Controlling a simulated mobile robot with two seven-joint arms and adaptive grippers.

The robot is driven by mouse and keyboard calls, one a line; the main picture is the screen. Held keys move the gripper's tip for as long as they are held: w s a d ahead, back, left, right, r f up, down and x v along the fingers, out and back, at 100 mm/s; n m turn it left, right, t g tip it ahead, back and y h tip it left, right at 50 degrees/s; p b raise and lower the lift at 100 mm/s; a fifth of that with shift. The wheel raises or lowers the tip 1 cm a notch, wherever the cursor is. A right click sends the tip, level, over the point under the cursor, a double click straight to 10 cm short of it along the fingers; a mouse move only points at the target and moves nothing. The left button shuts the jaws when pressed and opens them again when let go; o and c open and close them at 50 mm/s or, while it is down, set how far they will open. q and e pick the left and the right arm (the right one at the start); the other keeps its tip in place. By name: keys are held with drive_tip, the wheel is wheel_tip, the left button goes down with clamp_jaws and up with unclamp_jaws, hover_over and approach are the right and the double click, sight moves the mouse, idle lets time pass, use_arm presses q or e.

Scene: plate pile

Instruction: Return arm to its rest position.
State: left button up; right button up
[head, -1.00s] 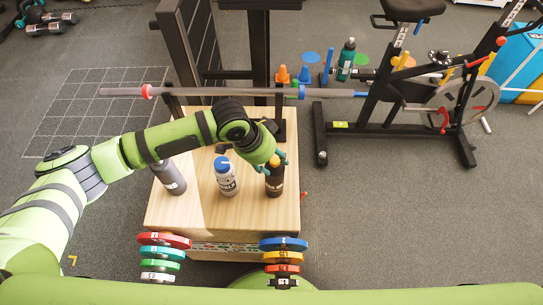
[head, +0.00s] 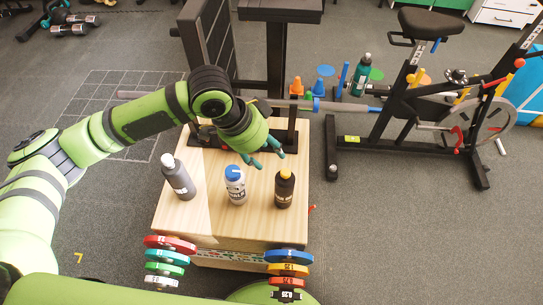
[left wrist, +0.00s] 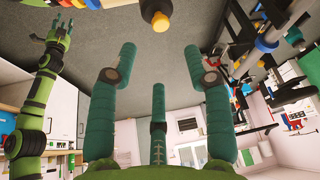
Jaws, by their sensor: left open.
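My left gripper (head: 268,158) is open and empty above the back of the wooden box, just behind the bottles and apart from them. Its spread teal fingers (left wrist: 160,55) show in the left wrist view with nothing between them. A dark bottle with a yellow cap (head: 284,190) stands upright below the gripper; its cap also shows in the left wrist view (left wrist: 160,22). Another green hand (left wrist: 48,38), apparently my right one, shows small in the left wrist view.
The bottles stand on a wooden box (head: 210,225). A barbell (head: 350,106) crosses behind it on a black rack. Stacks of coloured plates (head: 168,243) stand at the front. An exercise bike (head: 440,100) is at right. Floor right of the box is clear.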

use_arm(q)
drive_tip(key=shift+a+r, duration=0.1)
drive_tip(key=shift+r, duration=0.1)
idle(0.4)
drive_tip(key=s+d+f+n+t+h, duration=0.1)
drive_tip(key=s+d+f+h, duration=0.15)
drive_tip(key=s+d, duration=0.2)
drive_tip(key=s+a+f+n+y, duration=0.3)
drive_tip(key=s+a+f+n, duration=0.3)
drive_tip(key=a, duration=0.4)
drive_tip(key=s+a+f+n+y, duration=0.4)
drive_tip(key=s+a+f+n, duration=0.1)
drive_tip(key=s+a, duration=0.35)
drive_tip(key=s+f+x, duration=0.1)
drive_tip(key=s+x, duration=0.1)
drive_tip(key=x, duration=0.9)
drive_tip(key=s+d+x, duration=0.1)
drive_tip(key=s+x, duration=0.2)
drive_tip(key=x, duration=0.8)
drive_tip(key=s+a+f+g, duration=0.1)
drive_tip(key=s+a+f, duration=0.2)
drive_tip(key=s+f, duration=1.1)
drive_tip(key=shift+s+f+m+g, duration=0.3)
drive_tip(key=shift+s+m, duration=0.1)
drive_tip(key=shift+s, duration=0.75)
